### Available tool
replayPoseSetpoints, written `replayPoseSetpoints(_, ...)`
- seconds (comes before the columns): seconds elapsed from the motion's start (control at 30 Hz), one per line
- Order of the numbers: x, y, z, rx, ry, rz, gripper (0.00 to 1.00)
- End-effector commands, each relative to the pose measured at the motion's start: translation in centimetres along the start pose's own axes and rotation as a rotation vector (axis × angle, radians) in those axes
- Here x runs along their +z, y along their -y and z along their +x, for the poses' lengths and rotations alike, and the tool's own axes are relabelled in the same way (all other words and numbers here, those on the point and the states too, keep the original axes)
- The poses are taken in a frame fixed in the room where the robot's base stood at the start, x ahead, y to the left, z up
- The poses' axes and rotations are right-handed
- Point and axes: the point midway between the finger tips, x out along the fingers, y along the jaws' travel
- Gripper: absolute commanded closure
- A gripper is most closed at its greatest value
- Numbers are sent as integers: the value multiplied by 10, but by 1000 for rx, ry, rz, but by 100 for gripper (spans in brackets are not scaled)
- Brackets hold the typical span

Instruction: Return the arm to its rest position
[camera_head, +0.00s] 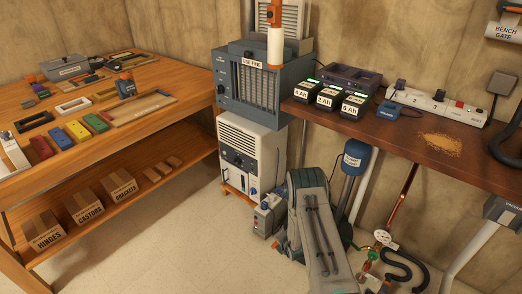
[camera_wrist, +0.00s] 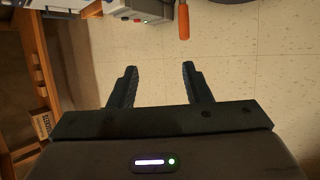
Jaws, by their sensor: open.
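My gripper (camera_wrist: 159,72) shows in the wrist view with its two dark fingers well apart. Nothing is between the fingers, only pale floor tiles behind them. In the head view my arm (camera_head: 322,235) is folded low at the bottom centre, in front of the dark workbench. I cannot make out the fingers in the head view.
A wooden bench (camera_head: 110,118) stands left, with boxes on its lower shelf. A white heater unit (camera_head: 250,150) stands close behind my arm. The dark workbench (camera_head: 400,130) holds battery packs and a power strip. Pipes and a hose (camera_head: 405,265) lie right. Floor (camera_head: 150,245) is clear at left-centre.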

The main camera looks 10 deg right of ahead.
Motion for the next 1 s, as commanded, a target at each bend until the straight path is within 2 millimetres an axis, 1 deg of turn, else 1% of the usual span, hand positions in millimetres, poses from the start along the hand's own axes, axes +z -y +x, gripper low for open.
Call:
replayPoseSetpoints(0.07,1,-4,-2,5,-2,-8,56)
replayPoseSetpoints(0.17,6,-25,-12,37,-16,-66,56)
replayPoseSetpoints(0.27,15,-68,-35,105,-47,-196,56)
replayPoseSetpoints(0.3,19,-90,-48,141,-62,-266,56)
replayPoseSetpoints(0.37,23,-123,-71,198,-85,-385,56)
replayPoseSetpoints(0.4,25,-144,-87,238,-99,-467,56)
replayPoseSetpoints(0.47,26,-173,-111,296,-118,-590,56)
replayPoseSetpoints(0.5,27,-191,-128,332,-129,-673,56)
replayPoseSetpoints(0.57,27,-216,-155,387,-143,-798,56)
replayPoseSetpoints(0.6,26,-232,-174,423,-151,-882,56)
replayPoseSetpoints(0.67,25,-252,-202,475,-161,-1009,56)
replayPoseSetpoints(0.7,24,-265,-221,509,-167,-1095,56)
replayPoseSetpoints(0.77,21,-281,-250,559,-174,-1223,56)
replayPoseSetpoints(0.8,19,-291,-270,591,-178,-1310,56)
replayPoseSetpoints(0.83,18,-297,-284,614,-180,-1374,56)
replayPoseSetpoints(0.87,16,-303,-299,636,-183,-1440,56)
replayPoseSetpoints(0.9,14,-310,-319,665,-184,-1528,56)
replayPoseSetpoints(0.97,10,-318,-348,707,-187,-1660,56)
replayPoseSetpoints(1.0,8,-322,-368,734,-190,-1748,56)
